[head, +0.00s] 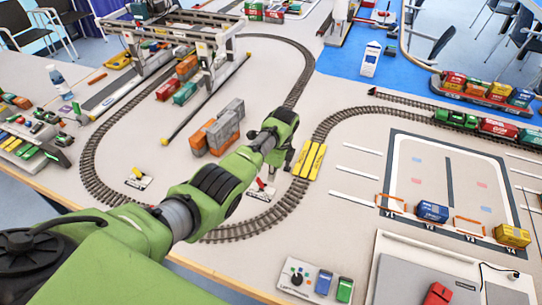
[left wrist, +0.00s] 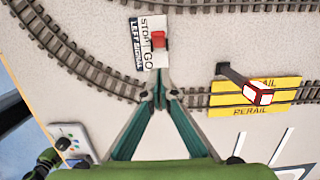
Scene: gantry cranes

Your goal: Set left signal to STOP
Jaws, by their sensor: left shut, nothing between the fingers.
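The left signal (left wrist: 146,50) is a small white plate in the left wrist view. It is labelled LEFT SIGNAL, with the words STOP and GO along it and a red lever (left wrist: 158,40) standing beside the words. I cannot tell for sure which word the lever points to. In the head view the plate with the red lever (head: 261,185) lies inside the track loop, partly behind my arm. My left gripper (left wrist: 161,98) is shut and empty, its fingertips just below the plate in the wrist view. In the head view the left gripper (head: 279,172) hangs above the table near the plate.
Curved track (head: 285,205) surrounds the plate. A yellow rerail piece (head: 313,162) lies on the track to the right. A red-and-white block on a dark post (left wrist: 257,94) stands near it. Another small lever plate (head: 138,180) is at left. Grey and orange containers (head: 225,128) stand behind.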

